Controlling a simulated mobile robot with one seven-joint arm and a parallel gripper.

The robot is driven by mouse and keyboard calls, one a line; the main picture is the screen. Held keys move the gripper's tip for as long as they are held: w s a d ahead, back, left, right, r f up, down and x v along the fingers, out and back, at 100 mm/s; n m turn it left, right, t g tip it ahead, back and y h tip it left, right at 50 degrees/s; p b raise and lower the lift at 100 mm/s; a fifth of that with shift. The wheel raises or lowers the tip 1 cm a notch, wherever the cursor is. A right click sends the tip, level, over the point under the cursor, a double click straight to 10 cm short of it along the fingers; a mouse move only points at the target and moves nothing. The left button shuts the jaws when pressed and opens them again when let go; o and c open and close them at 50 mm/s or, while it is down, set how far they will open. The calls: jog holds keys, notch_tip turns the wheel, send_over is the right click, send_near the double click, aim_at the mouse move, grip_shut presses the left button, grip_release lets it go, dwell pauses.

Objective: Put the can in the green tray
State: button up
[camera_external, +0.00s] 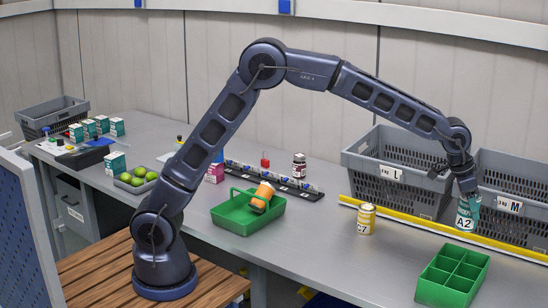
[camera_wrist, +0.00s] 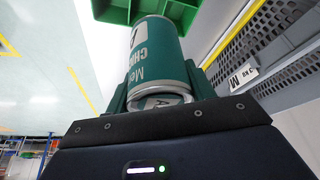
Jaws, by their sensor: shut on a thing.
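A teal and white can marked A2 (camera_external: 467,222) is held in my gripper (camera_external: 468,198) at the right, in front of the grey crates. In the wrist view the can (camera_wrist: 158,55) sits between the two fingers of my gripper (camera_wrist: 160,92), which are shut on it. I cannot tell whether its bottom touches the table. The green tray (camera_external: 230,216) stands mid-table, well to the left, with an orange item (camera_external: 263,194) leaning in it. A green divided box (camera_external: 440,290) stands at the front right, below the can; green also shows at the top of the wrist view (camera_wrist: 115,10).
A yellow can marked C7 (camera_external: 366,220) stands left of my gripper. Grey crates L (camera_external: 388,174) and M (camera_external: 512,207) line the back behind a yellow rail (camera_external: 410,219). A dark rack (camera_external: 300,192) lies behind the green tray. The table between tray and yellow can is clear.

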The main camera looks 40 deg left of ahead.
notch_tip(320, 180, down, 13)
jog(key=shift+f, duration=0.15)
dwell(0.4)
jog(key=shift+f, duration=0.15)
jog(key=o, duration=1.2)
